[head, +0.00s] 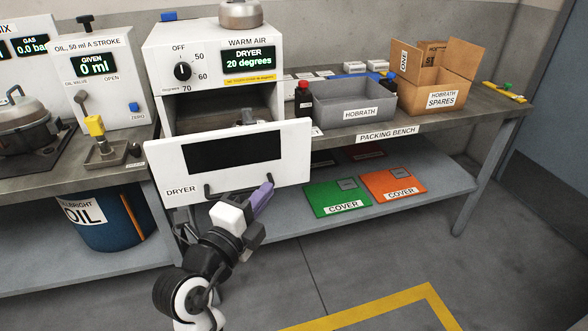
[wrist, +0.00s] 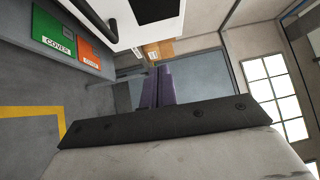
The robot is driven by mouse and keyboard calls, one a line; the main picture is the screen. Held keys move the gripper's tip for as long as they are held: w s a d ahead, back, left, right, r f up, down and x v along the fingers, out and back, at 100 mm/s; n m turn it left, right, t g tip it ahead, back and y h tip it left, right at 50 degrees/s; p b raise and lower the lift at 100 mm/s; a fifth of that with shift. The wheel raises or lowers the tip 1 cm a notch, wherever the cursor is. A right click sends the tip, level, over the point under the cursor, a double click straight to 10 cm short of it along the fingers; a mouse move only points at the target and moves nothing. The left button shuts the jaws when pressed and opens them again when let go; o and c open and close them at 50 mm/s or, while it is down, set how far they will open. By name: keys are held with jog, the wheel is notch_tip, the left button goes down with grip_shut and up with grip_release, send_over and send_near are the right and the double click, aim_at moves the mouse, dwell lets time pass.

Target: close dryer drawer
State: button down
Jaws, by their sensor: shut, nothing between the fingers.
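The dryer (head: 163,65) is a white box on the bench, its display reading 20 degrees. Its drawer (head: 293,150) stands open, with the white front panel and dark window pulled out toward me. The drawer's dark handle (head: 209,192) runs along the lower part of the front, partly hidden by my gripper. My gripper (head: 267,187) has purple fingers, shut and empty, just in front of the lower drawer front. I cannot tell whether it touches. In the wrist view the shut fingers (wrist: 158,86) show beside the white drawer front (wrist: 116,12) and black handle (wrist: 88,14).
A grey bin (head: 352,108) and an open cardboard box (head: 433,92) stand on the packing bench to the right. Green (head: 334,196) and orange (head: 393,183) covers lie on the lower shelf. An oil station (head: 95,50) stands left. The floor in front is clear.

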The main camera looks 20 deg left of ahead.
jog(key=shift+g, duration=0.6)
jog(key=w+p, duration=0.1)
jog(key=w, duration=0.2)
jog(key=w+f+p, duration=0.1)
jog(key=w+p, duration=0.1)
jog(key=w, duration=0.2)
jog(key=w+f+p, duration=0.1)
jog(key=w+p, duration=0.1)
jog(key=w, duration=0.2)
jog(key=shift+w+d+f, duration=0.1)
jog(key=shift+w+d, duration=0.05)
jog(key=shift+d, duration=0.25)
jog(key=shift+w+a+f, duration=0.1)
jog(key=shift+w+a, duration=0.15)
jog(key=shift+w, duration=0.15)
